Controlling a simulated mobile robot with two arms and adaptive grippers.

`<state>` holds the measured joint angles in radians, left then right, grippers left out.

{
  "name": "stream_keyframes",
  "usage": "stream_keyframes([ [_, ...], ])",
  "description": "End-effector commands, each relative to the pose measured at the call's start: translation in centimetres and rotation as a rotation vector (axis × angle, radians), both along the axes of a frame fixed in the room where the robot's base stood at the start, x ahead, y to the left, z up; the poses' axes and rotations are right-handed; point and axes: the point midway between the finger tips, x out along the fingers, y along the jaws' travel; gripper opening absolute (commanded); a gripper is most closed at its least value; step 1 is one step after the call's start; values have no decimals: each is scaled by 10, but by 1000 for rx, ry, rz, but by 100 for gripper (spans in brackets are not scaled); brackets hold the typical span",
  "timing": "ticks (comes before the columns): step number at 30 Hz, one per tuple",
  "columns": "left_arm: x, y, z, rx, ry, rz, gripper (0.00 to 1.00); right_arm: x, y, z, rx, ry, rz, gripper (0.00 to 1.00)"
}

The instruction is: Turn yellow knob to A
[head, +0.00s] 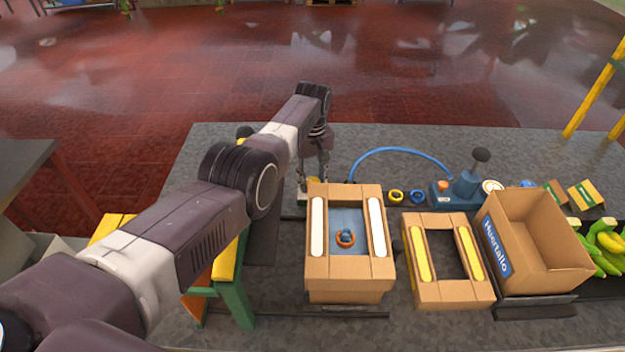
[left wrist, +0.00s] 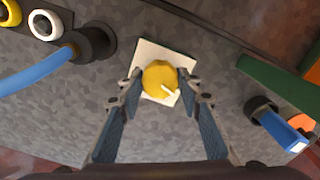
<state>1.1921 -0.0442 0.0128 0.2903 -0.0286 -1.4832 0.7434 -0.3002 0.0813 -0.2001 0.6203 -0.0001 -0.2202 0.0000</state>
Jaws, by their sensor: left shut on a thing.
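The yellow knob (left wrist: 160,79) shows in the left wrist view, round with a white pointer mark directed toward the lower right of that picture. It sits on a pale square plate (left wrist: 148,52). My left gripper (left wrist: 160,84) has a fingertip on each side of the knob and is shut on it. In the head view my left gripper (head: 316,176) reaches down behind the cardboard box with white strips, and the knob is mostly hidden there. No letter A can be read in either view. My right gripper is not in view.
A box with white strips (head: 345,270) stands just in front of my gripper. A box with yellow strips (head: 450,292), an open carton (head: 540,262) and a blue pump device (head: 462,190) with a blue hose (head: 400,150) are to the right.

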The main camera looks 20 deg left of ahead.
Motion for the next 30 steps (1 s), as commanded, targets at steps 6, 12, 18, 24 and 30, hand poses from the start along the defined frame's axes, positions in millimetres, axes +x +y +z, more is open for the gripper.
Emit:
stream_keyframes([
  [6, 1, 0, 1, 1, -4, 80, 8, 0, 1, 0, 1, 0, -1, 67],
  [12, 1, 0, 1, 0, -3, 111, 8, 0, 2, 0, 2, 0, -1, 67],
  [18, 1, 0, 1, -1, -3, 117, 8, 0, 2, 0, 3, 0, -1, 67],
  [24, 1, 0, 1, -1, -3, 116, 8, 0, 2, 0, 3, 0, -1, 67],
  [30, 1, 0, 1, -1, -2, 115, 50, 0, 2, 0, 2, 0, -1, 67],
])
